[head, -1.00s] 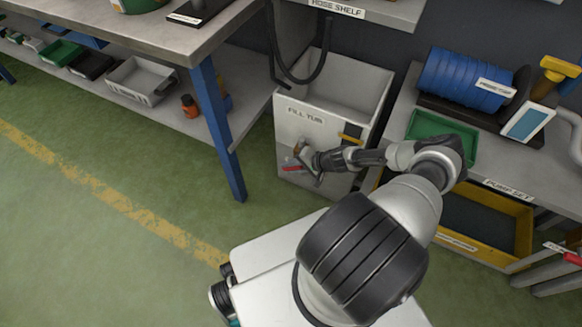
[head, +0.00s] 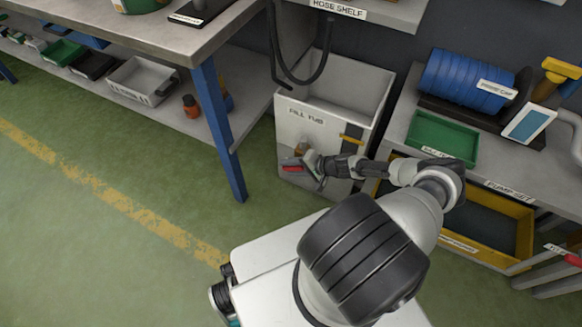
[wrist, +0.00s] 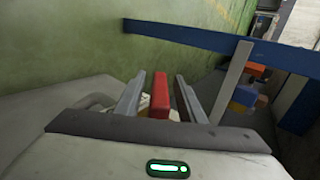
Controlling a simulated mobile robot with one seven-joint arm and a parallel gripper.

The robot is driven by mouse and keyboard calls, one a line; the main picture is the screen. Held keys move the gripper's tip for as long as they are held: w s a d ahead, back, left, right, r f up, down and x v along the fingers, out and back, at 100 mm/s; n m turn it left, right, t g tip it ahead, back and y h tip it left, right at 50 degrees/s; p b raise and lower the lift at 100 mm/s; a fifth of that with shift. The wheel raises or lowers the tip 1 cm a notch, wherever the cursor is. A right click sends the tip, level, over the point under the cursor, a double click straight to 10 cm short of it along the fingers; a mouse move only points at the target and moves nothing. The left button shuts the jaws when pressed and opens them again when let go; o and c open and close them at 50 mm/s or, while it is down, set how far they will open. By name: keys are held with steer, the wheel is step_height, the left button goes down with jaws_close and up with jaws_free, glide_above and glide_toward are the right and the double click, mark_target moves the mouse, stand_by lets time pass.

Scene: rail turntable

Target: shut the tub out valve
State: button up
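The fill tub (head: 300,118) is a pale open box with a "FILL TUB" label on its front. Its out valve has a brass-coloured body (head: 301,149) low on that front and a red handle (head: 292,169) just below, pointing left. My gripper (head: 302,170) is at the handle, coming from the right. In the wrist view the red handle (wrist: 160,96) stands between the two grey fingers of my gripper (wrist: 160,92), with a gap visible on each side, so the fingers look open around it. The handle's far end is partly hidden by the gripper in the head view.
A workbench with a blue leg (head: 218,115) stands left of the tub. A black hose (head: 322,65) hangs over the tub from the hose shelf (head: 385,12). The pump bench with a green tray (head: 443,138) and yellow crate (head: 520,240) is at the right. Green floor at left is clear.

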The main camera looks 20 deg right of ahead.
steer(key=p+v, duration=0.4)
steer(key=v, duration=1.3)
steer(key=shift+s+d+r, duration=0.1)
steer(key=shift+s+r, duration=0.05)
